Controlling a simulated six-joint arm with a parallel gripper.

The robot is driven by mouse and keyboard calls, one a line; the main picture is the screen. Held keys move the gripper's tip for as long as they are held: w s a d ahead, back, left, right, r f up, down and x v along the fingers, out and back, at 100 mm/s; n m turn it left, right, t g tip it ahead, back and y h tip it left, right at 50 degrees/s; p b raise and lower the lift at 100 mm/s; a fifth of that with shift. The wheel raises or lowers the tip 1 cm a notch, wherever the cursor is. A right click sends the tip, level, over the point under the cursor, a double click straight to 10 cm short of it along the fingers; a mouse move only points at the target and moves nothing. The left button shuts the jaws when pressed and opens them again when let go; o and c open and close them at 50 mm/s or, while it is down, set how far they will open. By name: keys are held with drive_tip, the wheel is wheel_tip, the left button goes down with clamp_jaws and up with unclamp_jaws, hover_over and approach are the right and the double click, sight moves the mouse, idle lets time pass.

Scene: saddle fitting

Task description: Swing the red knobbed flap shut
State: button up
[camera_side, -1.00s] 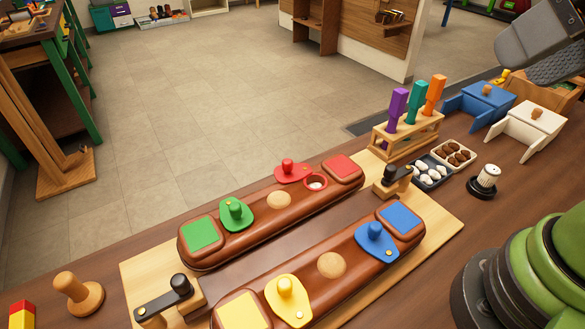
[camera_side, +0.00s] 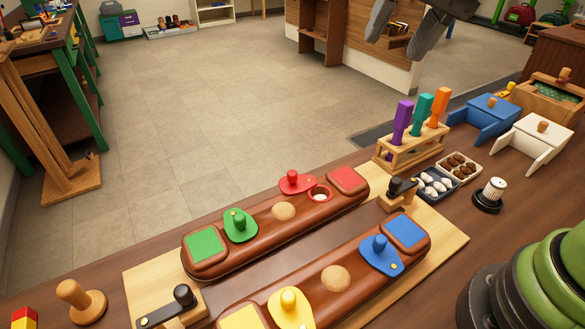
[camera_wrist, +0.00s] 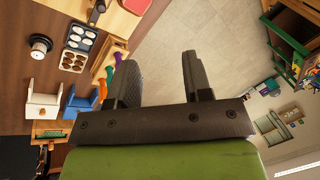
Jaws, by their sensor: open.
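The red knobbed flap (camera_side: 296,182) is on the far brown leather saddle bar (camera_side: 240,232). It is swung aside, to the left of a red-rimmed round hole (camera_side: 320,193) with something pale inside. The hole is uncovered. A red square pad (camera_side: 347,178) lies just right of it. My gripper (camera_side: 402,42) is high at the top of the side view, well above and apart from the flap. In the wrist view my gripper (camera_wrist: 160,75) is open, with nothing between its fingers. The flap cannot be made out there.
Green (camera_side: 240,225), blue (camera_side: 380,254) and yellow (camera_side: 290,307) knobbed flaps sit on the two bars. A rack (camera_side: 410,147) with upright purple, teal and orange handles stands behind the board's right end. Black clamps (camera_side: 402,189) hold the board. Air above the bars is clear.

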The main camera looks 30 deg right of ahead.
drive_tip(key=w+a+f+m+g+h, duration=0.1)
drive_tip(key=w+a+f+m+g, duration=0.1)
drive_tip(key=w+a+f, duration=0.4)
drive_tip(key=m+g, duration=0.1)
drive_tip(key=m, duration=0.1)
hover_over(292, 172)
wheel_tip(292, 172, down, 8)
drive_tip(key=shift+h, duration=0.4)
wheel_tip(292, 172, down, 10)
drive_tip(key=shift+r, duration=0.1)
clamp_jaws()
